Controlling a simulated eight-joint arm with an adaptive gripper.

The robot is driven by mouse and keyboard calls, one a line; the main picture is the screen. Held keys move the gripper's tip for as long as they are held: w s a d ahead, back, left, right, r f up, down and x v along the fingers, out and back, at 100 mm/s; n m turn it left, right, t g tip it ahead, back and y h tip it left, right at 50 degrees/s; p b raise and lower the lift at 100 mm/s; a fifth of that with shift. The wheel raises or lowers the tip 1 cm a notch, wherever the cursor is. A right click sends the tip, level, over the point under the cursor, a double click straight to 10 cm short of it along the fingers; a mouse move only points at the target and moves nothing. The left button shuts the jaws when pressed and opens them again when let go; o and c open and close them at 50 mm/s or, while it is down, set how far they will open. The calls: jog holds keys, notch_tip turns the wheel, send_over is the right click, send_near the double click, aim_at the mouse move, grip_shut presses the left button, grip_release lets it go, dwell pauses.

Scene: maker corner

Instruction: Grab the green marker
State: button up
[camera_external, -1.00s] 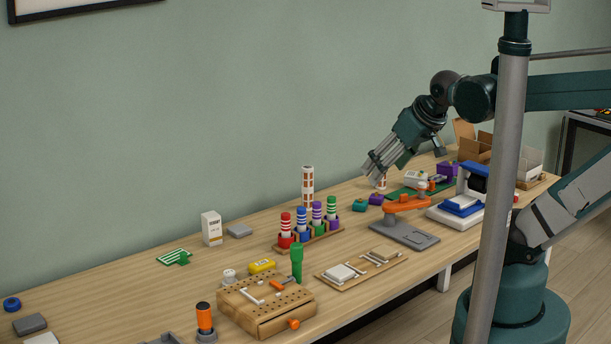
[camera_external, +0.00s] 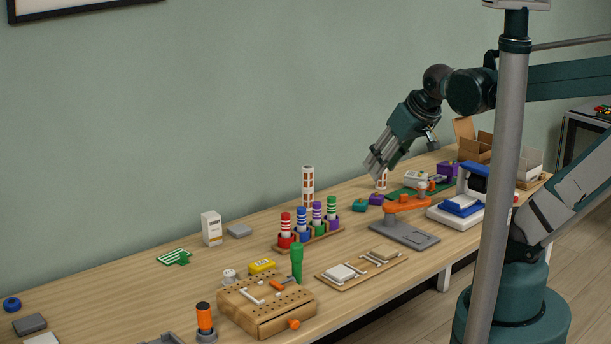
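A rack (camera_external: 318,239) on the bench holds a row of upright striped marker-like cylinders in red, blue, purple and green. The green one (camera_external: 331,205) stands at the right end, with green and white bands. A second, solid green upright object (camera_external: 297,262) stands just behind the wooden pegboard box; I cannot tell exactly what it is. My gripper (camera_external: 374,171) hangs in the air above the bench, up and to the right of the rack, pointing down and left. Its fingers look apart and empty. It touches neither green thing.
A tall patterned cylinder (camera_external: 308,187) stands behind the rack. The pegboard box (camera_external: 266,306) is in front.

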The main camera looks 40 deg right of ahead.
jog(key=w+d+m+g+p, duration=0.1)
jog(key=w+m+g+p, duration=0.1)
jog(key=w+m, duration=0.35)
jog(key=m+g+p, duration=0.5)
jog(key=m, duration=0.4)
send_over(332, 197)
jog(key=f, duration=1.4)
jog(key=shift+s, duration=0.2)
jog(key=shift+w+f+m, duration=0.25)
jog(key=shift+f+m, duration=0.2)
jog(key=shift+f, duration=0.3)
jog(key=shift+f, duration=0.1)
jog(key=shift+f, duration=1.15)
jog(key=shift+f, duration=0.1)
jog(key=shift+f+b, duration=0.4)
jog(key=shift+f, duration=2.15)
jog(key=shift+c, duration=0.7)
